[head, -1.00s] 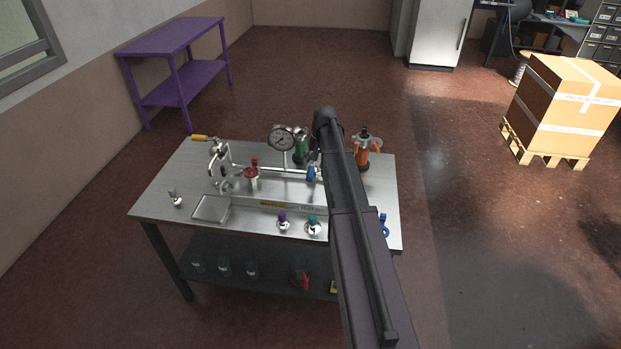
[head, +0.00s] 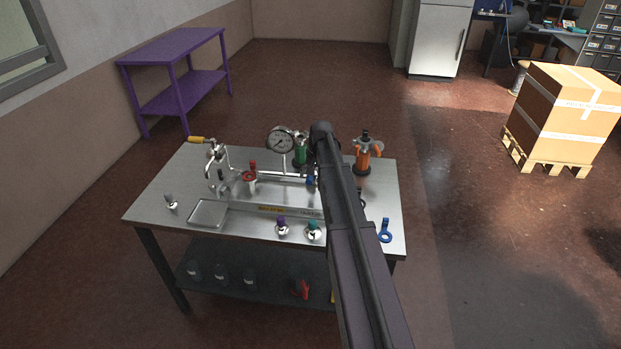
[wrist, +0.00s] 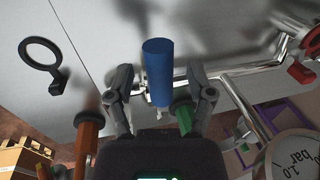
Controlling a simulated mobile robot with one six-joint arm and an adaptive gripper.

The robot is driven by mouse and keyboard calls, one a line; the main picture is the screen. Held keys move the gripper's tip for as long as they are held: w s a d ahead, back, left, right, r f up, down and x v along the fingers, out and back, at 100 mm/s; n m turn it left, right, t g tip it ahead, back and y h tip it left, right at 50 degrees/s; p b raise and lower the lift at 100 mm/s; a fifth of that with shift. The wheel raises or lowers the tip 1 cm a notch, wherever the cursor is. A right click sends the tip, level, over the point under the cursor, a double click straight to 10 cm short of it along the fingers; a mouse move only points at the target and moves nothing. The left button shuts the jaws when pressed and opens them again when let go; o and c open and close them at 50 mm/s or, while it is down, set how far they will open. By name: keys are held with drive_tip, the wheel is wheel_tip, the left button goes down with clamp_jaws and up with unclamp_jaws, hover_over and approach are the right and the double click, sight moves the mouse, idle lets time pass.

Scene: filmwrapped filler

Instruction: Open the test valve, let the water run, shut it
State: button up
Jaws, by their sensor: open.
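A steel bench (head: 160,200) carries a pipe with a pressure gauge (head: 281,140), a red-handled valve (head: 249,178) and a blue handle (head: 310,181). My arm partly covers the blue handle in the head view. In the wrist view the blue handle (wrist: 158,68) is a blue cylinder between the spread fingers of my gripper (wrist: 159,78), with gaps visible on both sides. The gauge (wrist: 290,155) and red handle (wrist: 301,72) show at the right of that view. My gripper is hidden in the head view. No running water is visible. A shallow tray (head: 207,213) lies at the bench's front left.
A green fitting (head: 300,150) and an orange one (head: 366,153) stand at the back. Purple (head: 281,227) and teal (head: 313,231) knobs and a blue ring tool (head: 385,231) lie at the front. A hand crank (head: 213,155) is at the left.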

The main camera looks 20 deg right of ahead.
clamp_jaws()
drive_tip(key=shift+a, duration=0.2)
drive_tip(key=shift+s+d, duration=0.1)
drive_tip(key=shift+d, duration=0.1)
idle(0.4)
